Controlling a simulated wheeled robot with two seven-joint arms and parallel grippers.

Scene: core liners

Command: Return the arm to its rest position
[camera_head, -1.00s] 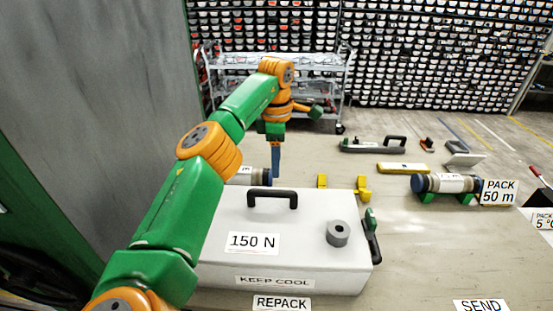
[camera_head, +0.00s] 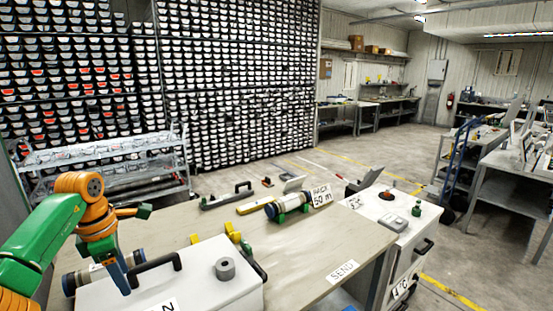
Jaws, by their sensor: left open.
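My left arm, green and orange, comes in from the left edge of the head view. Its gripper (camera_head: 120,272) points down, with blue-grey fingers beside the black handle of the white case (camera_head: 200,285). The jaws are open and I see nothing held in them. The fingers overlap a liner tube (camera_head: 82,277) behind the case; I cannot tell whether they touch anything. My right gripper is not in view.
Another liner tube (camera_head: 286,206) lies on green supports on the table (camera_head: 330,240), by a "PACK 50 m" sign (camera_head: 321,195). Yellow blocks (camera_head: 233,232) stand behind the case. A white cabinet (camera_head: 405,240) stands to the right.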

